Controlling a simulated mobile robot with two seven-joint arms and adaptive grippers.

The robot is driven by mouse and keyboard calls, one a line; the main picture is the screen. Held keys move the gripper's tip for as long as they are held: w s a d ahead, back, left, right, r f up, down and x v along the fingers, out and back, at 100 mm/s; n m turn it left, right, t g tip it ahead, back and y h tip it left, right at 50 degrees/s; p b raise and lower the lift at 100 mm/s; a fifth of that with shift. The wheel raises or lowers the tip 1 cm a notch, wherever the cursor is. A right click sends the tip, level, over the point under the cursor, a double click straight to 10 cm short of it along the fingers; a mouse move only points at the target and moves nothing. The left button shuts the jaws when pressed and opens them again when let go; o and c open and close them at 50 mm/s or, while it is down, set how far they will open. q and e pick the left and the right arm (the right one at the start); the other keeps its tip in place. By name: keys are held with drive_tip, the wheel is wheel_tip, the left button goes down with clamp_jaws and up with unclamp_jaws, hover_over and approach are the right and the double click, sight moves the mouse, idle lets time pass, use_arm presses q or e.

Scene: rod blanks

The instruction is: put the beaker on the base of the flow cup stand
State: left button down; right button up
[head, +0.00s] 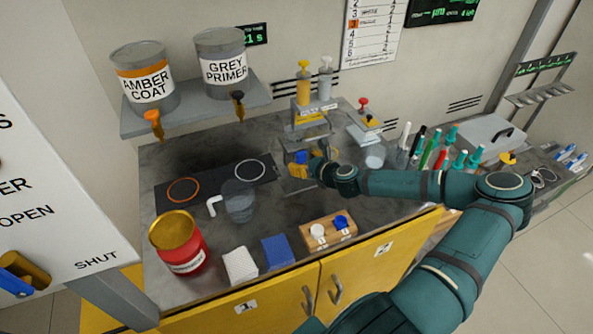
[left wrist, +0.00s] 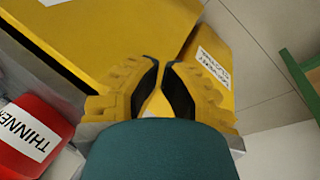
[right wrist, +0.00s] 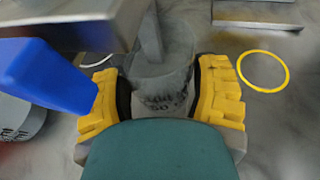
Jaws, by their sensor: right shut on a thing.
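My right gripper (head: 300,168) is at the grey flow cup stand (head: 297,138) near the back of the counter. In the right wrist view my right gripper (right wrist: 162,95) is shut on a clear grey beaker (right wrist: 160,82) with dark markings, one finger on each side. A grey metal plate (right wrist: 80,22), apparently of the stand, overhangs at upper left, and a blue part (right wrist: 45,75) is close to the left finger. I cannot tell whether the beaker touches the base. My left gripper (left wrist: 160,70) is shut and empty before the yellow cabinet.
A red can (head: 183,252), a blue block (head: 276,250) and a wooden holder (head: 328,232) line the front. Pens and bottles crowd the right.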

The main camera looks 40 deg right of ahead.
drive_tip(key=shift+w+a+f, duration=0.2)
drive_tip(key=shift+a+f, duration=0.35)
drive_tip(key=shift+a, duration=0.1)
drive_tip(key=shift+w+a+f, duration=0.2)
drive_tip(key=shift+a+f, duration=0.3)
drive_tip(key=shift+a, duration=0.1)
drive_tip(key=shift+f, duration=0.1)
drive_tip(key=o, duration=1.2)
drive_tip(key=shift+b, duration=0.3)
drive_tip(key=shift+s, duration=0.1)
drive_tip(key=p+v, duration=0.2)
drive_tip(key=v, duration=0.9)
drive_tip(key=shift+d, duration=0.1)
drive_tip(key=shift+s+r, duration=0.3)
drive_tip(key=shift+s, duration=0.05)
